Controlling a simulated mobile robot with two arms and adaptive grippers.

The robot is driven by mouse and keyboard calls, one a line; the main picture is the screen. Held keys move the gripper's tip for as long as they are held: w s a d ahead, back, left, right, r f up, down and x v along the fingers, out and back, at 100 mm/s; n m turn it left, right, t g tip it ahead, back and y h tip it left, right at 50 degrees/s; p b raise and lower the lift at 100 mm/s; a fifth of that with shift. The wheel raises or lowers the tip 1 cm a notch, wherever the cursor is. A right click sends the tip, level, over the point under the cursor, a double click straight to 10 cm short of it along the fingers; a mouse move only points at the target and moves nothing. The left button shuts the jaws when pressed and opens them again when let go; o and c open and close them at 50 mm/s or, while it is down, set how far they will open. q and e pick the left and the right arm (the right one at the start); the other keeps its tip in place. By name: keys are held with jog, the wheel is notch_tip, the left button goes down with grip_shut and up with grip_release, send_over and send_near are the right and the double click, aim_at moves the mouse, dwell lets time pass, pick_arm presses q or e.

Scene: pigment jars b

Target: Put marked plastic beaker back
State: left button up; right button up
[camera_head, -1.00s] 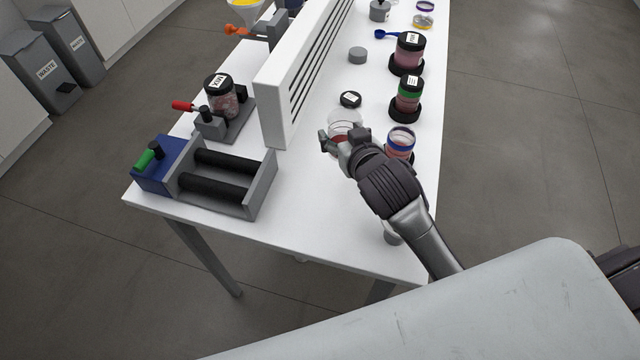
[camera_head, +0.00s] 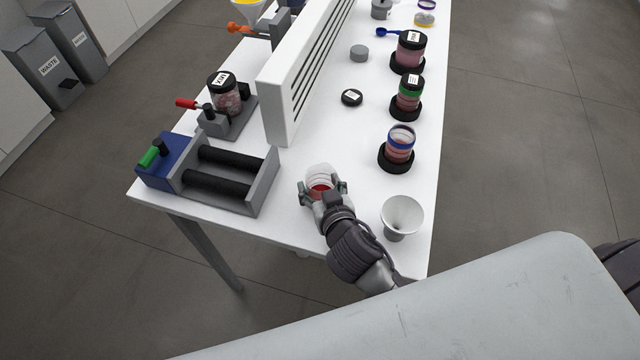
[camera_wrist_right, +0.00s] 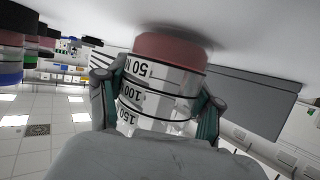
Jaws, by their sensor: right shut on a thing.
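The marked plastic beaker (camera_head: 320,178) is clear, with black measuring lines and a reddish layer at its bottom. In the right wrist view the beaker (camera_wrist_right: 160,85) shows the marks 50, 100 and 150, with one finger on each side. My right gripper (camera_head: 323,190) is shut on it near the table's front edge. In the wrist view the beaker's red bottom is close to the white table surface; I cannot tell whether it touches. My left gripper is not in view.
A white funnel (camera_head: 402,216) stands to the right of the gripper. Jars in black rings, including a blue-banded jar (camera_head: 401,143), line the right edge. A roller machine (camera_head: 207,178) is at left, beside a white slotted divider (camera_head: 283,100). A black lid (camera_head: 351,97) lies mid-table.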

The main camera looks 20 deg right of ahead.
jog(key=shift+f, duration=0.15)
jog(key=o, duration=1.2)
jog(key=shift+c, duration=0.2)
jog(key=shift+r, duration=0.25)
jog(key=b+v, duration=0.1)
jog(key=v, duration=0.4)
jog(key=b+v, duration=0.1)
jog(key=v, duration=0.4)
jog(key=shift+s+f, duration=0.1)
jog(key=shift+s, duration=0.3)
jog(key=shift+s+r, duration=0.4)
jog(key=shift+s, duration=0.15)
